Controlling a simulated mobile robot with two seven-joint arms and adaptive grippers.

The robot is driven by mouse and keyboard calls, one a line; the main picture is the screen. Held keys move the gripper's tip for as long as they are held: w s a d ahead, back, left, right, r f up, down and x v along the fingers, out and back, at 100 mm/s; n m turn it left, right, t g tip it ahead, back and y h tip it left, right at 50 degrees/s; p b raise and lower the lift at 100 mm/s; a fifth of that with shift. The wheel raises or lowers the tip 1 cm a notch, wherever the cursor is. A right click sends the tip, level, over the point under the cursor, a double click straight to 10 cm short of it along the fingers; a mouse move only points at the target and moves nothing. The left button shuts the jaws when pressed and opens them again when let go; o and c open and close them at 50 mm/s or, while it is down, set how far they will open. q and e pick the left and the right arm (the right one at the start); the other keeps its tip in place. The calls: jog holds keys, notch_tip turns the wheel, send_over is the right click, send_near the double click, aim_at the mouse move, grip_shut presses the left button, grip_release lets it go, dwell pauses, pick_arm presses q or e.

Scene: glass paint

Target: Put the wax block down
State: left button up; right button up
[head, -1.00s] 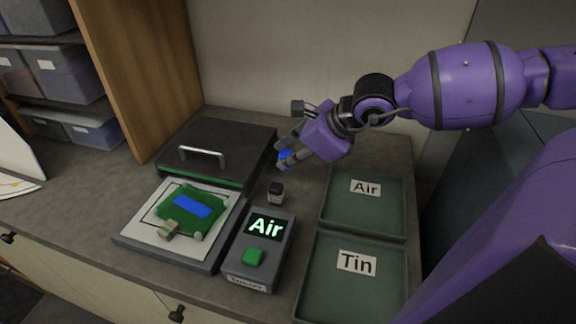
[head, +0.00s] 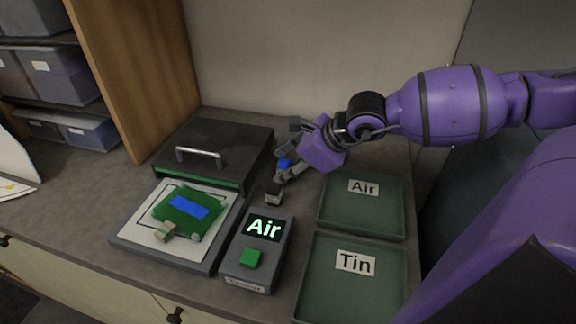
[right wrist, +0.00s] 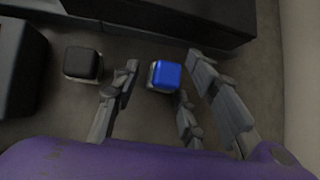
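The wax block (right wrist: 167,76) is a small block with a bright blue top and a pale side. In the head view the blue piece (head: 284,163) shows between the fingers of my right gripper (head: 279,166), behind the black device with the screen. In the right wrist view my right gripper (right wrist: 163,60) has its fingers spread on both sides of the block, with gaps between them and it. The block looks to rest on the counter, partly hidden by the fingers in the head view. My left gripper is not in view.
A small black-topped block (head: 274,192) stands close by; it also shows in the right wrist view (right wrist: 82,63). An "Air" display unit (head: 258,250) and green Air (head: 345,215) and Tin (head: 350,300) trays are in front.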

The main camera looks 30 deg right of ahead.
jog(key=shift+f, duration=0.1)
jog(key=shift+s, duration=0.1)
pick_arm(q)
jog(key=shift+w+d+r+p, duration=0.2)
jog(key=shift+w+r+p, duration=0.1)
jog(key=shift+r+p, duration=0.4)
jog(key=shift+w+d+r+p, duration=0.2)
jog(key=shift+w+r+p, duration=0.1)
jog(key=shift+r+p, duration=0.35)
pick_arm(e)
jog(key=v, duration=0.7)
jog(key=shift+d+r, duration=0.25)
jog(key=shift+r, duration=0.25)
